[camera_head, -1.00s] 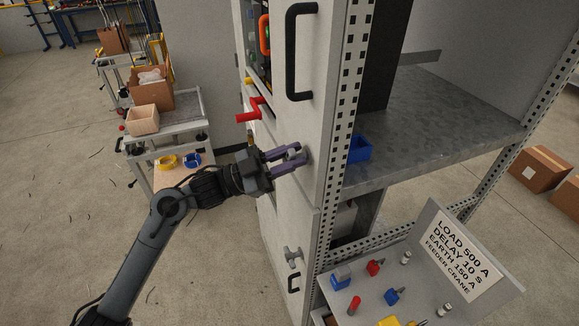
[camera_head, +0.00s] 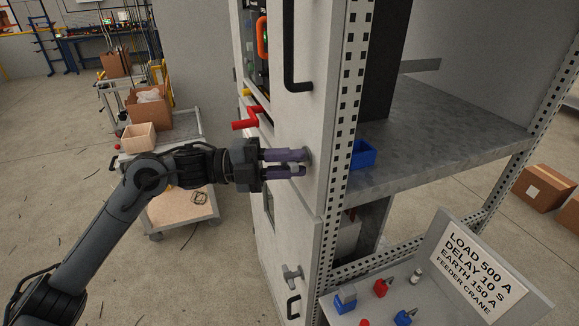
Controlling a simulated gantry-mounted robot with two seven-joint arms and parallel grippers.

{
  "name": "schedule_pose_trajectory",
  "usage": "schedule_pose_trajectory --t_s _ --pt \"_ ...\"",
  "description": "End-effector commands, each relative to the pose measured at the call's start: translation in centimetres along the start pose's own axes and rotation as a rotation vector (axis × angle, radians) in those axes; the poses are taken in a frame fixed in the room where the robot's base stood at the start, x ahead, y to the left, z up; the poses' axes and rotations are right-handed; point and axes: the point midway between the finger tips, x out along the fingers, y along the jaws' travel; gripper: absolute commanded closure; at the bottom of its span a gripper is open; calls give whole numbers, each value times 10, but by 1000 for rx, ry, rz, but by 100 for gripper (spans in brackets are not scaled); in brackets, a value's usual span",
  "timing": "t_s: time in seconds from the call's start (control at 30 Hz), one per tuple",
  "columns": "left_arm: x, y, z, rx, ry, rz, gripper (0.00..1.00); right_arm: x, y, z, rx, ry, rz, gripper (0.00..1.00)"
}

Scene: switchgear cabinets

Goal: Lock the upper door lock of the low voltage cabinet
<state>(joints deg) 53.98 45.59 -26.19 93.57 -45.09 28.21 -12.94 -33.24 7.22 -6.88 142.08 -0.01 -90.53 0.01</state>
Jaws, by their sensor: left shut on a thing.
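The cabinet door (camera_head: 302,120) is light grey and looks shut. The upper door lock (camera_head: 309,156) sits on it below the long black handle; only its round base shows beside the fingers. My left gripper (camera_head: 303,163), with purple fingers, comes in from the left and is shut on this lock. The lock's knob is mostly hidden between the fingers, so I cannot tell its angle. A lower lock (camera_head: 291,273) with a grey T-shaped knob is on the lower door. My right gripper is not in view.
A black handle (camera_head: 293,50) is above my gripper, and a red lever (camera_head: 246,122) sticks out to its left. A tray with padlocks and a sign (camera_head: 478,270) stands at the lower right. A cart (camera_head: 183,208) is behind my left arm.

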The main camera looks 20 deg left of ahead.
Motion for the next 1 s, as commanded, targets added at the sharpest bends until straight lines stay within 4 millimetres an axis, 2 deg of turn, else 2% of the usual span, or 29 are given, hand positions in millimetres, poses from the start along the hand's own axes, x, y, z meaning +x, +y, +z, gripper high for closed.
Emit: schedule_pose_trajectory --t_s 0.33,0.93,0.97,1.0 --pt "0 2 0 157 1 64 100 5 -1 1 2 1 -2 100" --pt "1 2 -1 192 2 78 100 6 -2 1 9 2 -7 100" --pt "1 2 -1 192 2 78 73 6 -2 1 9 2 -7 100" --pt "1 2 -1 191 2 78 67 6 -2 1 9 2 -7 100"
